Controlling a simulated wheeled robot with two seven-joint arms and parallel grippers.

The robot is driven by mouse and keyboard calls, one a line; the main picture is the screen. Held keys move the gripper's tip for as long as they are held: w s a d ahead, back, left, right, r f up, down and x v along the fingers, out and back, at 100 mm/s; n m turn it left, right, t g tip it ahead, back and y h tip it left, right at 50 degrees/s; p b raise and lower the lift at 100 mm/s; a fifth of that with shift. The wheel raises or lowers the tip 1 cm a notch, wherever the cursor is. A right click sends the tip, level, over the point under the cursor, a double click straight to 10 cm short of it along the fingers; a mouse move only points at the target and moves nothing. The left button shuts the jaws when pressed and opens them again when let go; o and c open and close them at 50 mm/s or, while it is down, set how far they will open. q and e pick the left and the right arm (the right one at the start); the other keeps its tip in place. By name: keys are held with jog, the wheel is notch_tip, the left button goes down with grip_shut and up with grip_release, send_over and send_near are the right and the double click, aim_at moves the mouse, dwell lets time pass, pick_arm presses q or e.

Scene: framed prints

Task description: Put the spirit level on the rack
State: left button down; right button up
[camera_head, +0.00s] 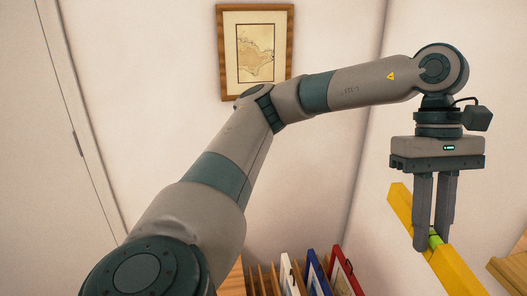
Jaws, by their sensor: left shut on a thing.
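The yellow spirit level (456,270) is at the lower right, with a green vial near its middle. My left gripper (434,243) points down and is shut on it around the vial. The level runs slanting from upper left to lower right, and its near end leaves the picture. A wooden rack (262,281) with upright slats stands at the bottom centre, partly cut off. Another wooden piece (512,262) shows at the right edge; I cannot tell what it is. My right gripper is not in view.
Several framed prints stand in the slatted rack: a white one (288,272), a blue one (317,274) and a red one (345,270). A framed map (256,52) hangs on the back wall. A pale door or panel (35,130) is at the left.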

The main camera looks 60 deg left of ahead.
pick_arm(q)
jog(key=w+a+f+m+g+y, duration=0.1)
jog(key=w+a+f+m, duration=0.3)
jog(key=f, duration=0.3)
jog(key=w+a+f+m+g+y, duration=0.1)
jog(key=w+a+f+m, duration=0.3)
jog(key=f, duration=0.3)
jog(key=w+d+f+m+y, duration=0.2)
jog(key=d+f+m, duration=0.2)
jog(key=d, duration=0.4)
jog(key=shift+f+m+g, duration=0.3)
jog(key=shift+f+m, duration=0.05)
jog(key=shift+m, duration=0.15)
jog(key=shift+d, duration=0.1)
